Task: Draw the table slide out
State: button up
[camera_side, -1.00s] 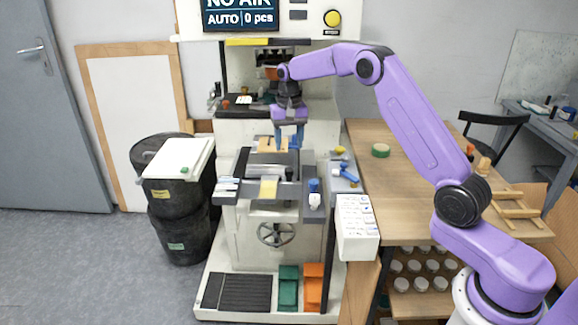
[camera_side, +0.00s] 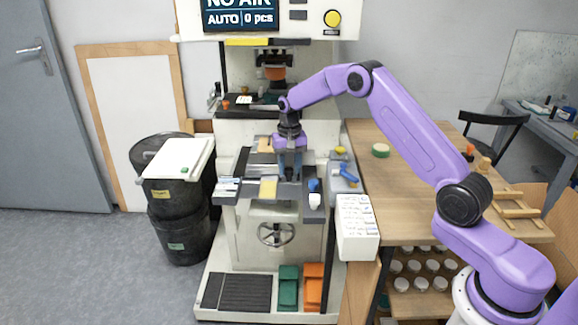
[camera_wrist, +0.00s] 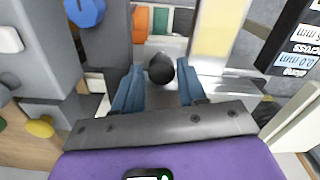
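The table slide (camera_side: 262,172) is a grey block on the front of the pad printer, with a yellowish plate (camera_side: 268,188) at its near end. The plate also shows at the top of the wrist view (camera_wrist: 220,28). A round black knob (camera_wrist: 161,68) stands between my fingers in the wrist view; the side view does not show it clearly. My gripper (camera_side: 290,177) is over the right part of the slide, pointing down. In the wrist view its blue fingers (camera_wrist: 159,76) are apart, with a gap on each side of the knob.
A blue knob (camera_side: 314,186) sits just right of my gripper. A grey tray (camera_side: 345,176) with a blue tool and a white control box (camera_side: 356,222) lie farther right. A handwheel (camera_side: 276,235) is below.

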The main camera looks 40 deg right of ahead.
jog(key=shift+a, duration=0.1)
grip_shut()
jog(key=s+a, duration=1)
jog(key=a, duration=0.1)
jog(key=shift+s+a, duration=0.25)
jog(key=shift+s, duration=0.1)
jog(key=shift+r, duration=0.15)
jog(key=o, duration=0.5)
grip_release()
jog(key=shift+d, duration=0.25)
notch_tip(320, 180, up, 17)
jog(key=shift+r, duration=0.15)
